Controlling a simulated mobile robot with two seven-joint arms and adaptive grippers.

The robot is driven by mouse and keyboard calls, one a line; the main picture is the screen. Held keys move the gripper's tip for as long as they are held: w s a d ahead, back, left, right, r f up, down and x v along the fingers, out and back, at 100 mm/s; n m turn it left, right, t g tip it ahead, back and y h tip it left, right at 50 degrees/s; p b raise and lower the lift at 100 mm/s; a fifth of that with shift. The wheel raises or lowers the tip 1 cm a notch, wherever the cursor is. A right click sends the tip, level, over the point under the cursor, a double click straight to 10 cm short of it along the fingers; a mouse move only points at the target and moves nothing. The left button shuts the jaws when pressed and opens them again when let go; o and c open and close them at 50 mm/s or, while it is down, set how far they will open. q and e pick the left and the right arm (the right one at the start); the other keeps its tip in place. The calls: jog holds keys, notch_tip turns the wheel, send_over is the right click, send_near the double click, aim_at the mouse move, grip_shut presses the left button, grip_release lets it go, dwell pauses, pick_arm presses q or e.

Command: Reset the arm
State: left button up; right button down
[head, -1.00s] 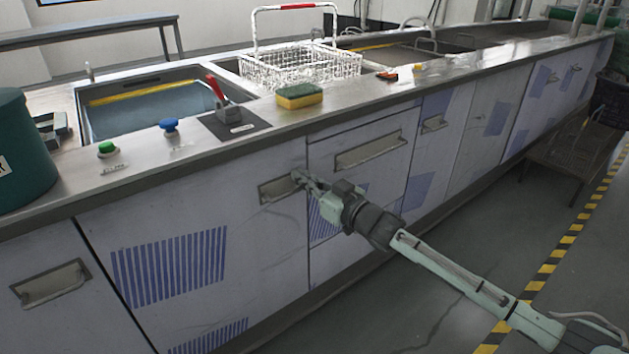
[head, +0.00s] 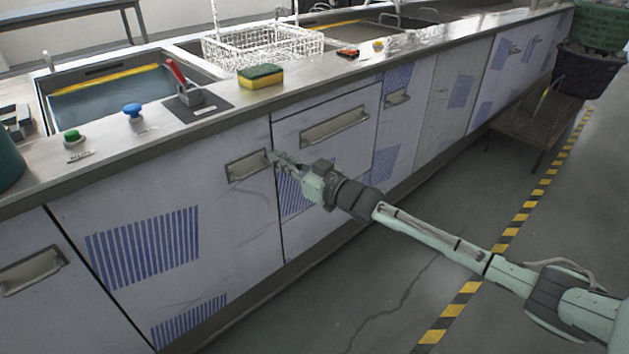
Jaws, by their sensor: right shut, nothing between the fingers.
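My right arm comes in from the right edge, stretched out across the front of the bench. My right gripper (head: 277,158) is shut and empty. Its tips lie in the picture at the right end of a recessed cabinet handle (head: 247,167); I cannot tell whether they touch it. The cabinet door (head: 165,215) with blue stripes under that handle looks closed. My left gripper does not show.
The floor (head: 330,310) in front is clear.

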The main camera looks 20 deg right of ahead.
jog(key=s+a+v, duration=0.1)
jog(key=v, duration=0.9)
jog(key=s+d+f+m+g+h, duration=0.15)
jog(key=s+f+h, duration=0.25)
jog(key=f, duration=0.5)
jog(key=s+d+f+m+g+h, duration=0.1)
jog(key=s+f+m+g+h, duration=0.15)
jog(key=s+f, duration=0.45)
jog(key=s+d+f+g+h, duration=0.1)
jog(key=s+f+g, duration=0.3)
jog(key=s, duration=0.5)
jog(key=s+d+f+g+h, duration=0.1)
jog(key=s+f+g, duration=0.3)
jog(key=s+f, duration=0.5)
jog(key=shift+d+f+g+h, duration=0.2)
jog(key=shift+d+g+h, duration=0.15)
jog(key=shift+h, duration=0.3)
jog(key=shift+s, duration=0.15)
